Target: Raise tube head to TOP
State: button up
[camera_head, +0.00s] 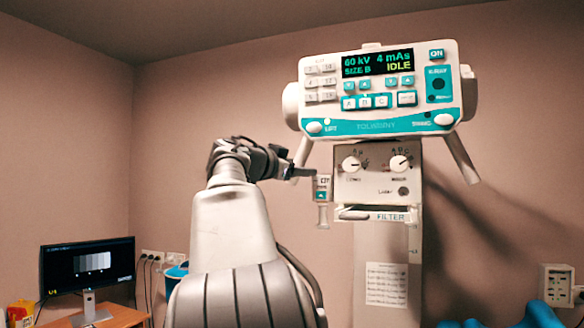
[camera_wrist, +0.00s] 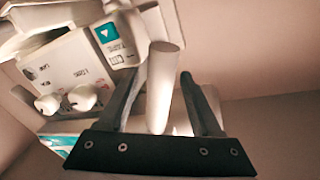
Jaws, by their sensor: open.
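The tube head (camera_head: 380,90) stands at upper right in the head view, with a teal control panel whose display reads 60 kV, 4 mAs and IDLE. Below it is a white box with two knobs (camera_head: 365,185). A small label block with a teal up arrow (camera_head: 322,187) is at that box's left side; it also shows in the wrist view (camera_wrist: 115,42). My gripper (camera_head: 305,172) is beside this block, near the head's left handle bar. In the wrist view my gripper (camera_wrist: 165,75) is open, with a white rod (camera_wrist: 163,95) appearing between its dark fingers; contact cannot be told.
A monitor (camera_head: 88,265) stands on a wooden desk (camera_head: 115,317) at lower left. A wall socket box (camera_head: 557,285) is at far right, with blue shapes (camera_head: 540,316) at the bottom edge.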

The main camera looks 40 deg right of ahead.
jog(key=b+v, duration=0.7)
jog(key=v, duration=1)
jog(key=shift+a, duration=0.2)
jog(key=shift+s+f, duration=0.1)
notch_tip(320, 180, down, 21)
jog(key=s+a+n+t+y, duration=0.2)
jog(key=a+n+y, duration=0.1)
jog(key=n+y, duration=0.65)
jog(key=s+a+f+n+y, duration=0.2)
jog(key=s+a+f, duration=0.3)
jog(key=f, duration=0.4)
jog(key=s+a+f+n+y, duration=0.3)
jog(key=s+a+f+n, duration=0.2)
jog(key=f, duration=0.4)
jog(key=s+a+f+n+g+y, duration=0.1)
jog(key=s+a+f+n+y, duration=0.2)
jog(key=s+a+f, duration=0.3)
notch_tip(320, 180, down, 3)
jog(key=shift+s+a+f, duration=0.2)
jog(key=shift+s+a, duration=0.1)
jog(key=shift+a, duration=0.85)
jog(key=shift+c, duration=1.2)
